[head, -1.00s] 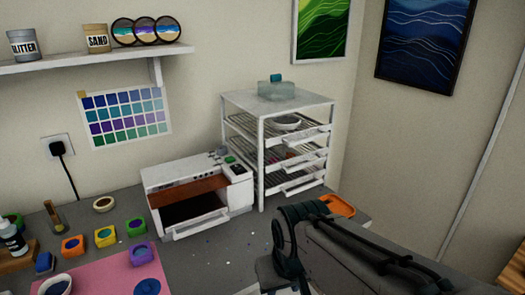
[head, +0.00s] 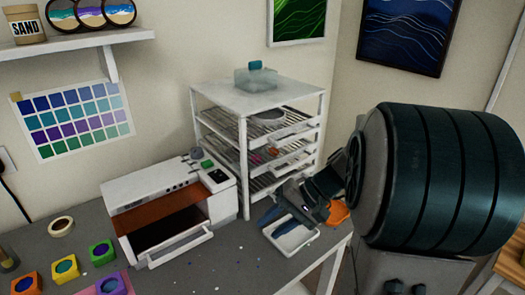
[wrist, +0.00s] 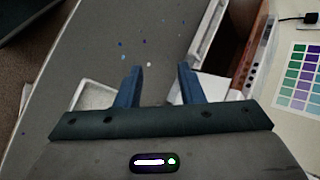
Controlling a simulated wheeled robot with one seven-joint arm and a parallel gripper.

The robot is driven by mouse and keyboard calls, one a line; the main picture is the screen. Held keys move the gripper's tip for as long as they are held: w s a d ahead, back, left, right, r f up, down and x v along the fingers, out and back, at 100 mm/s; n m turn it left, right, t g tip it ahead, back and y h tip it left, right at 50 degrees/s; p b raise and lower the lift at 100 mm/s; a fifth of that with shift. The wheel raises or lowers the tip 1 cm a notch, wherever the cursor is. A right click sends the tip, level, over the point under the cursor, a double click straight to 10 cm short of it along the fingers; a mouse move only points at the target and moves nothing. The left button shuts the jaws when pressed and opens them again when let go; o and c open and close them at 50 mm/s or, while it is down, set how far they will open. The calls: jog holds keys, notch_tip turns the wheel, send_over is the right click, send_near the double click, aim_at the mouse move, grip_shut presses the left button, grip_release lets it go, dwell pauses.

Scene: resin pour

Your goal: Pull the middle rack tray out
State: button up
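The white rack (head: 245,170) stands at the back of the table with pull-out trays that have front handles. The middle rack tray (head: 292,148) appears pushed in, with small reddish items behind its front. My gripper (head: 287,231) is in front of and below the rack, low over the table, apart from the middle tray. In the wrist view its two blue fingers (wrist: 160,72) are spread with nothing between them. My arm hides part of the rack's lower right.
A white tray (head: 292,238) lies at the table's front edge by my fingers. An orange item (head: 338,212) is right of the gripper. The white machine (head: 165,195) with an open drawer stands left of the rack. A block (head: 255,78) sits on the rack top.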

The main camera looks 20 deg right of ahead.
jog(key=w+d+r+m+t+y, duration=0.25)
jog(key=w+d+t, duration=0.35)
jog(key=d, duration=0.5)
jog(key=m+t, duration=0.2)
jog(key=t, duration=0.3)
send_near(299, 165)
jog(key=shift+y, duration=0.35)
jog(key=p+x, duration=0.2)
jog(key=x, duration=1)
jog(key=shift+w+f+p, duration=0.2)
jog(key=shift+p, duration=0.1)
grip_shut()
